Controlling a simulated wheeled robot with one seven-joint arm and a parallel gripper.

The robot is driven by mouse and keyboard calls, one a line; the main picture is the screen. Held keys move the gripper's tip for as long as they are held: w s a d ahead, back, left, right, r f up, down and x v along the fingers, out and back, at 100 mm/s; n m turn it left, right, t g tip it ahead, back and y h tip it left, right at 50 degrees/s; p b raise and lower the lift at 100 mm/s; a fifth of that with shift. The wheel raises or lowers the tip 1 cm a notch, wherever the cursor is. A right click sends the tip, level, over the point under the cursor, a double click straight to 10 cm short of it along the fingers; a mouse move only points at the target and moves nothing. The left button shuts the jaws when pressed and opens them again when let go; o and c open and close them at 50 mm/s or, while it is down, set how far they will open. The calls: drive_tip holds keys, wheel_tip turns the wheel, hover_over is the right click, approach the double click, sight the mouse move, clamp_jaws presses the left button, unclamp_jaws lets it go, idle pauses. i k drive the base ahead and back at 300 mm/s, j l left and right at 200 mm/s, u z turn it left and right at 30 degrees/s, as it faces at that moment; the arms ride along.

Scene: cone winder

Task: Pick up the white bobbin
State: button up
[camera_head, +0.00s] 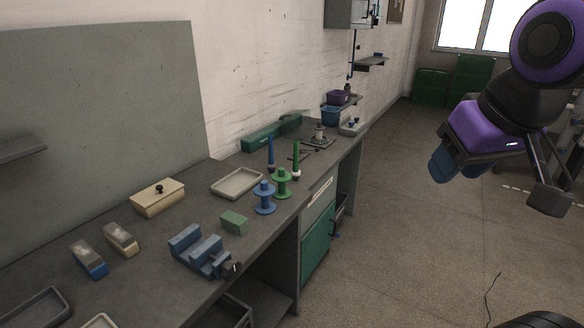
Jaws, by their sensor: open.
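A small pale grey-white spool-like piece (319,133) stands on a flat dark plate toward the far end of the bench. It may be the white bobbin, but it is too small to tell. The clear bobbins are a blue bobbin (264,199) and a green bobbin (282,184), upright near the bench's front edge. My gripper (498,182) is at the upper right, open and empty over the floor. It is well to the right of the bench and apart from everything on it.
The bench (152,248) holds a blue cone (270,155), a green cone (296,160), an empty tray (237,183), a lidded box (158,197), a green block (234,222) and a blue vice (200,251). Open floor (400,220) lies right of it.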

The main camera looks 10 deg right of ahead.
sight(296, 162)
drive_tip(key=i+l+u, duration=0.15)
drive_tip(key=i+l, duration=0.2)
drive_tip(key=i+l+u, duration=0.15)
drive_tip(key=i+l, duration=0.25)
drive_tip(key=i+l+u, duration=0.15)
drive_tip(key=i+l, duration=0.25)
drive_tip(key=i+l+u, duration=0.15)
drive_tip(key=i+l, duration=0.2)
drive_tip(key=l, duration=0.15)
drive_tip(key=i+l+u, duration=0.15)
drive_tip(key=i+l, duration=0.15)
drive_tip(key=l, duration=0.25)
